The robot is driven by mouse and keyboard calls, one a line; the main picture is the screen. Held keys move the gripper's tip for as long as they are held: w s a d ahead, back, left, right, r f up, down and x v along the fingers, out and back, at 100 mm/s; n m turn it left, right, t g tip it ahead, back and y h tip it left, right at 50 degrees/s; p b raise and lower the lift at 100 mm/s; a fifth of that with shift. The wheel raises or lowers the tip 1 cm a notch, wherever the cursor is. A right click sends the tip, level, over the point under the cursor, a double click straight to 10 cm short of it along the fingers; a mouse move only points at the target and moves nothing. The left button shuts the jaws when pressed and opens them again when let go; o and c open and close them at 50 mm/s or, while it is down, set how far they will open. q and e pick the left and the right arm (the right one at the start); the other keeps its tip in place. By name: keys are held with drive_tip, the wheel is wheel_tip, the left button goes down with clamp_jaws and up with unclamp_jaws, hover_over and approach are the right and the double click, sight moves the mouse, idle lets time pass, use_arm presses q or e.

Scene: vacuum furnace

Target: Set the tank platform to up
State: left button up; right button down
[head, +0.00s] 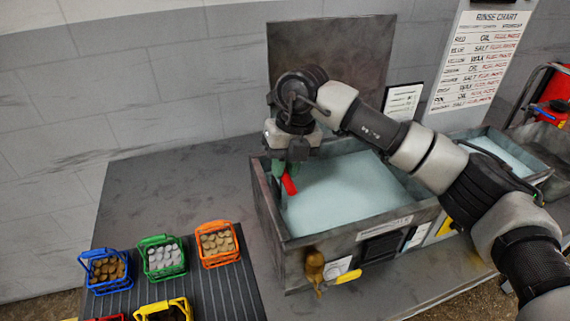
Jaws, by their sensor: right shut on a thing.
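The tank (268,215) is a dark grey metal box filled with pale blue liquid, with its dark lid standing up behind it. My right gripper (286,172) reaches down over the tank's left inner side. It is shut on a small red handle (290,185), whose lower end shows below the fingers. A green part shows beside it; I cannot tell what it belongs to. The platform inside the tank is not clearly visible under the liquid. My left gripper is not in view.
Blue (104,286), green (163,270) and orange (219,257) baskets of round pieces stand on a ribbed dark mat at left. A yellow basket (166,310) is nearer. A second tank (500,150) stands at right. A brass fitting (315,267) juts from the tank's front.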

wheel_tip(320, 180, up, 11)
drive_tip(key=p, duration=0.2)
drive_tip(key=shift+r, duration=0.15)
drive_tip(key=shift+w, duration=0.1)
drive_tip(key=c, duration=1.4)
unclamp_jaws()
drive_tip(key=o, duration=0.3)
drive_tip(key=shift+o, duration=0.2)
wheel_tip(320, 180, up, 10)
drive_tip(key=d+b, duration=0.2)
drive_tip(key=shift+w+r, duration=0.2)
